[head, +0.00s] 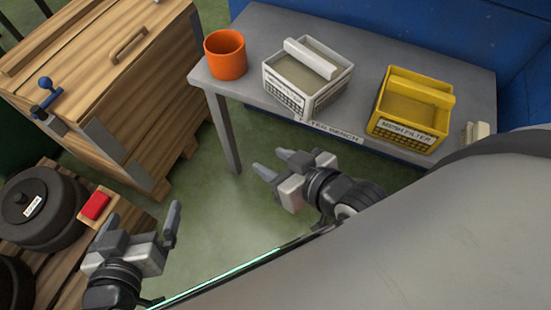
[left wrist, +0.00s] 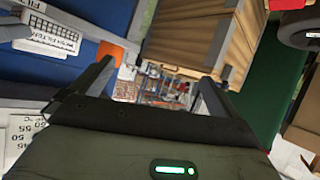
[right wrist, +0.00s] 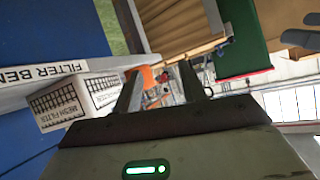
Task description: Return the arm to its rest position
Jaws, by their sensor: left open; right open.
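My left gripper (head: 141,226) is at the lower left of the head view, its two fingers apart and nothing between them. It hangs over the floor, just right of the pallet with the dark round parts. Its fingers also show in the left wrist view (left wrist: 150,82), open and empty. My right gripper (head: 272,165) is near the middle of the head view, in front of the grey bench, with its fingers apart and empty. Its fingers also show apart in the right wrist view (right wrist: 163,85). Part of my arm covers the lower right of the head view.
The grey bench (head: 385,50) carries an orange cup (head: 226,57), a white filter box (head: 290,95) and a yellow mesh filter box (head: 385,127). A wooden crate (head: 110,75) stands at left. A red block (head: 95,206) lies by the dark drum (head: 60,215). Green floor (head: 215,205) is clear between.

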